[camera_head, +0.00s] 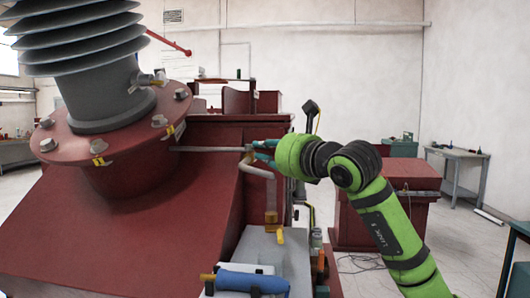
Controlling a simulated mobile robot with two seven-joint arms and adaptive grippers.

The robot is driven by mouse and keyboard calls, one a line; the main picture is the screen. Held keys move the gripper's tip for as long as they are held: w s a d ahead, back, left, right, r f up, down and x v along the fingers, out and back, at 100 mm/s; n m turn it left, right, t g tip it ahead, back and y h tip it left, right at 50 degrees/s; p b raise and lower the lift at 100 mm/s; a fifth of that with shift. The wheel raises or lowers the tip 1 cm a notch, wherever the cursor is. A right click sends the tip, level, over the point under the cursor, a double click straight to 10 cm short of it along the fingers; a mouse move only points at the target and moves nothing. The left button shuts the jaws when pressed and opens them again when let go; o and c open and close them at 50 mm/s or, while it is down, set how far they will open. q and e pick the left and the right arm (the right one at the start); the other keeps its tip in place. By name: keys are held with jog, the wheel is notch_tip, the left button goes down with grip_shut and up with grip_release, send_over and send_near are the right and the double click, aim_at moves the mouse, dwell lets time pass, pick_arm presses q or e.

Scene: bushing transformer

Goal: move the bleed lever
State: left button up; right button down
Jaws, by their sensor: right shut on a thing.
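My right gripper (257,151) reaches in from the right, its two teal fingers at the top of a bent tan pipe (258,170) beside the red transformer body. The fingers are shut on the near end of what looks like the bleed lever, a thin grey bar (208,149) that runs level to the left toward the bushing flange. The exact contact is small and partly hidden by the fingers. My left gripper is not in view.
The grey ribbed bushing (82,45) on its bolted red flange (110,145) fills the left. Below the gripper are a yellow handle (280,235) and a blue-handled tool (252,283) on a grey box. A red cabinet (385,222) stands right, behind my arm.

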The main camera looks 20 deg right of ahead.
jog(key=shift+r, duration=0.15)
jog(key=c, duration=1.2)
grip_release()
jog(key=v, duration=1.2)
